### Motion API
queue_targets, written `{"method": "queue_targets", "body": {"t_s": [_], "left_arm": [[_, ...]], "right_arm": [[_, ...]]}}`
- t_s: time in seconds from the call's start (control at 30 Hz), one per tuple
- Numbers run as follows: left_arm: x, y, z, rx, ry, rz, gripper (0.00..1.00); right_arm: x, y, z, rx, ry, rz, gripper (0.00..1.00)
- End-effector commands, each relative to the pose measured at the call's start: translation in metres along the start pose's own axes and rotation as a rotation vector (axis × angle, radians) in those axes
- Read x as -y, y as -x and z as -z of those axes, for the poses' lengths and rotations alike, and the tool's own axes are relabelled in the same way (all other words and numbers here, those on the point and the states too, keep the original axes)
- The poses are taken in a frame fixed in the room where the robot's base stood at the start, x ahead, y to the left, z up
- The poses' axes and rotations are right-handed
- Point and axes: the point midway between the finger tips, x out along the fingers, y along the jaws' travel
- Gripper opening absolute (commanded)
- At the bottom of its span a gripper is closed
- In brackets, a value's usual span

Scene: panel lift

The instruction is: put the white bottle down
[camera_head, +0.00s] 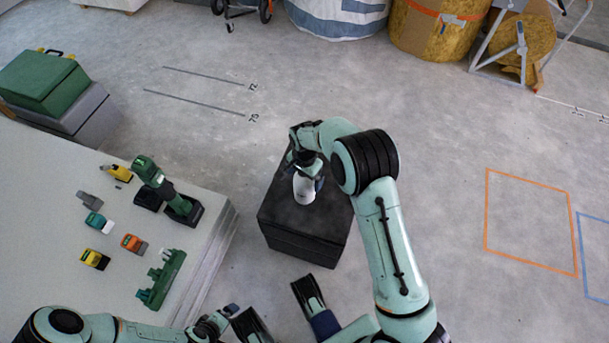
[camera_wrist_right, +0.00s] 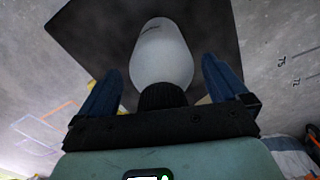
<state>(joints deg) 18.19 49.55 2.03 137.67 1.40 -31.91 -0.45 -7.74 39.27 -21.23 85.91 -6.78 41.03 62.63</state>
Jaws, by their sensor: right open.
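The white bottle (camera_head: 304,189) is on the black box (camera_head: 303,243) in the head view, near the middle of its top. In the right wrist view the white bottle (camera_wrist_right: 161,55) shows with its dark cap towards my gripper, and the black box top (camera_wrist_right: 95,35) lies behind it. My right gripper (camera_head: 306,168) is at the bottle. Its two blue fingers (camera_wrist_right: 163,90) stand apart on either side of the bottle, with gaps visible. My left arm is at the lower left of the head view, and its gripper (camera_head: 228,312) shows only partly near the bottom edge.
A pale panel stack (camera_head: 215,215) at left carries a green drill (camera_head: 165,185), several small tools and a green rack (camera_head: 162,280). A green case (camera_head: 45,80) stands at upper left. Wooden drums (camera_head: 440,28) stand at the back. The floor at right is clear, with an orange marked square (camera_head: 530,220).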

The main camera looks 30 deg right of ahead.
Motion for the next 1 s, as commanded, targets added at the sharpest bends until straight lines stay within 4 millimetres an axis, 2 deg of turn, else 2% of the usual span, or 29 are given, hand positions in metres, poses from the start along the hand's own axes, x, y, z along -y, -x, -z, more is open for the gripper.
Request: {"method": "queue_targets", "body": {"t_s": [0.17, 0.5, 0.73, 0.8, 0.87, 0.97, 1.0], "left_arm": [[-0.003, 0.009, -0.009, 0.027, -0.002, -0.002, 1.0], [-0.011, 0.032, -0.039, 0.116, -0.01, -0.007, 1.0], [-0.013, 0.039, -0.049, 0.148, -0.012, -0.008, 1.0], [-0.013, 0.04, -0.05, 0.151, -0.012, -0.008, 1.0], [-0.013, 0.04, -0.05, 0.152, -0.012, -0.008, 1.0], [-0.013, 0.04, -0.05, 0.152, -0.012, -0.008, 1.0], [-0.013, 0.039, -0.051, 0.152, -0.012, -0.008, 1.0]], "right_arm": [[0.001, 0.023, 0.0, -0.001, 0.0, 0.004, 1.0], [0.001, 0.096, 0.0, -0.002, 0.0, 0.005, 1.0], [0.0, 0.119, 0.0, 0.0, 0.001, 0.002, 1.0], [-0.003, 0.112, -0.003, 0.007, 0.02, -0.001, 1.0], [-0.009, 0.092, -0.009, 0.021, 0.06, -0.001, 1.0], [-0.028, 0.039, -0.03, 0.062, 0.172, 0.011, 1.0], [-0.04, 0.014, -0.042, 0.08, 0.229, 0.023, 1.0]]}}
